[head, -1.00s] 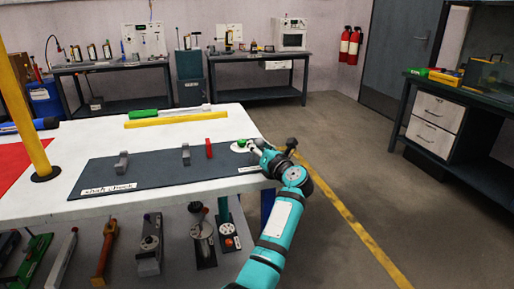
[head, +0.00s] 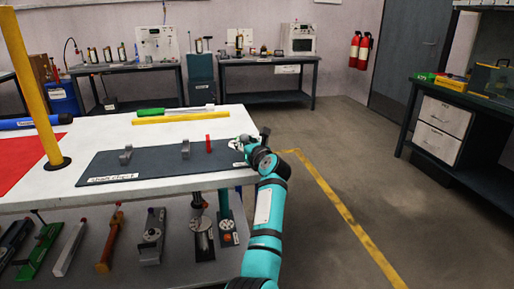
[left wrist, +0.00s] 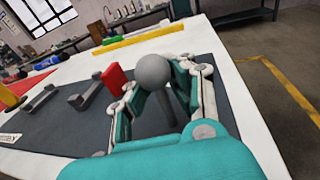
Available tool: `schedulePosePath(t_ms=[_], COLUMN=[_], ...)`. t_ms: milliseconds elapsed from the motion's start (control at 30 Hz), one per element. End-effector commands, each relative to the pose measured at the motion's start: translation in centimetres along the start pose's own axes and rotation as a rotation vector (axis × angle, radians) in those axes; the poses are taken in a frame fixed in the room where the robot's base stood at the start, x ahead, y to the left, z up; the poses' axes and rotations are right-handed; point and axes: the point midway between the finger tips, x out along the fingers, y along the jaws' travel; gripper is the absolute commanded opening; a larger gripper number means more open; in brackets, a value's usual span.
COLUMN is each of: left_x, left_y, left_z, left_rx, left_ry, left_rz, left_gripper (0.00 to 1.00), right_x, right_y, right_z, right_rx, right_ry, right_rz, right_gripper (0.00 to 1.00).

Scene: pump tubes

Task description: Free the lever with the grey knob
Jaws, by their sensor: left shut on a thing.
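The grey ball knob (left wrist: 153,72) sits on a dark lever stem (left wrist: 166,106) in the left wrist view. My left gripper (left wrist: 160,100) has a finger on each side of the stem, just under the ball, and is shut on the lever. In the head view my left gripper (head: 243,144) is at the right end of the dark mat (head: 150,166), close to the table's right edge. My right gripper is not in view.
A red block (head: 209,144) stands on the mat just left of my gripper, with grey brackets (head: 186,149) further left. A yellow bar (head: 180,117) lies behind the mat. A yellow post (head: 36,95) stands at the left. Floor right of the table is clear.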

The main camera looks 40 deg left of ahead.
Motion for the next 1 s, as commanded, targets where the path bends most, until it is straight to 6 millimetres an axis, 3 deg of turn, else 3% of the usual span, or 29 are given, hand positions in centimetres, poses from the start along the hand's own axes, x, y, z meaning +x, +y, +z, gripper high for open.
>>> schedulePosePath(t_ms=[33, 500, 1000], left_x=[0.1, 1.1, 1.2], left_y=[0.2, 2.3, 2.8], left_z=[-1.0, -1.2, -1.6], left_rx=[-0.039, -0.365, -0.461], left_ry=[0.029, 0.093, 0.112], left_rz=[-0.002, -0.031, -0.039], left_gripper=[0.00, 0.00, 0.00], right_x=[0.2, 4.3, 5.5], right_y=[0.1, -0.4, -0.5], right_z=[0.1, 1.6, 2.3], right_rx=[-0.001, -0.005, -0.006], right_ry=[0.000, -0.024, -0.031], right_rz=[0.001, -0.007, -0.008], right_gripper=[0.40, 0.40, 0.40])
